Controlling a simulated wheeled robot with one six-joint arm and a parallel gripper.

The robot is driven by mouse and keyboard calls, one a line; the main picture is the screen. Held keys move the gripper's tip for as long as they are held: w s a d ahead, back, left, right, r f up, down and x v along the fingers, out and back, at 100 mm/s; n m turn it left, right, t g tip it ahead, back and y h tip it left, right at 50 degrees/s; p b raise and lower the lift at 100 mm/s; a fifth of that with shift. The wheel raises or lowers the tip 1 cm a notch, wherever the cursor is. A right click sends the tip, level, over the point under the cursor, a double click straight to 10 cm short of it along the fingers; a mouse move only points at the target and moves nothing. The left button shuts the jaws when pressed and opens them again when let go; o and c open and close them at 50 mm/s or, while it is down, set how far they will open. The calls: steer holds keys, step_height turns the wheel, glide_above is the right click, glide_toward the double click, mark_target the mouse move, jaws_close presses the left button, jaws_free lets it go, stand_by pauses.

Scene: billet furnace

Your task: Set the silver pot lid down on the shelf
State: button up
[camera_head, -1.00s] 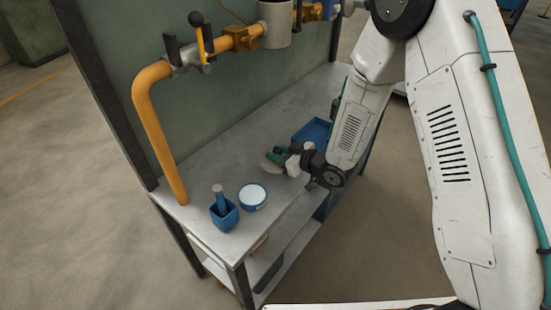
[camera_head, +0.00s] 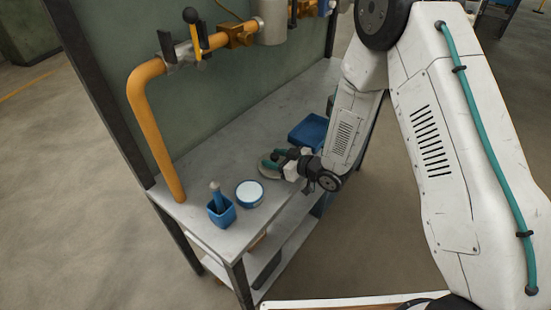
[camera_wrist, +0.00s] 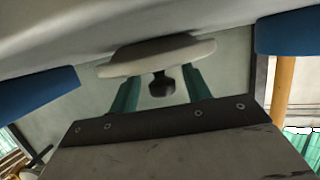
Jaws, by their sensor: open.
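The silver pot lid (camera_head: 268,171) shows as a pale disc low over the worktop-like shelf (camera_head: 225,165) of the metal rack in the head view. In the wrist view, the lid (camera_wrist: 160,57) is upside down in the picture, its rim against or very near the pale surface at the top; I cannot see whether it fully touches. Its dark knob (camera_wrist: 161,86) points down the picture, between the teal fingers. My gripper (camera_wrist: 160,90) is open, with a gap on both sides of the knob. In the head view, my gripper (camera_head: 279,160) is at the lid.
A blue tray (camera_head: 310,130) lies behind and right of the lid. A round white-topped blue container (camera_head: 250,193) and a blue cup with a tool (camera_head: 222,214) stand to its front left. An orange pipe (camera_head: 155,130) runs along the green back panel. Free surface lies behind the lid.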

steer(key=v, duration=1.2)
steer(key=w+d+r+m+h, duration=0.2)
steer(key=w+d+r+h, duration=0.2)
steer(key=d+r+h, duration=0.4)
steer(key=s+d+r+m+g+h, duration=0.1)
steer(key=s+d+r+m+h, duration=0.3)
steer(key=d+r, duration=0.45)
steer(key=s+r+m+g, duration=0.2)
steer(key=s+r, duration=0.3)
steer(key=s, duration=0.9)
steer(key=s+r+m+g, duration=0.2)
steer(key=s+r+g, duration=0.2)
steer(key=s, duration=1)
step_height(320, 180, up, 3)
steer(key=shift+a+f+g, duration=0.2)
steer(key=shift+g, duration=0.2)
steer(key=shift+o, duration=0.3)
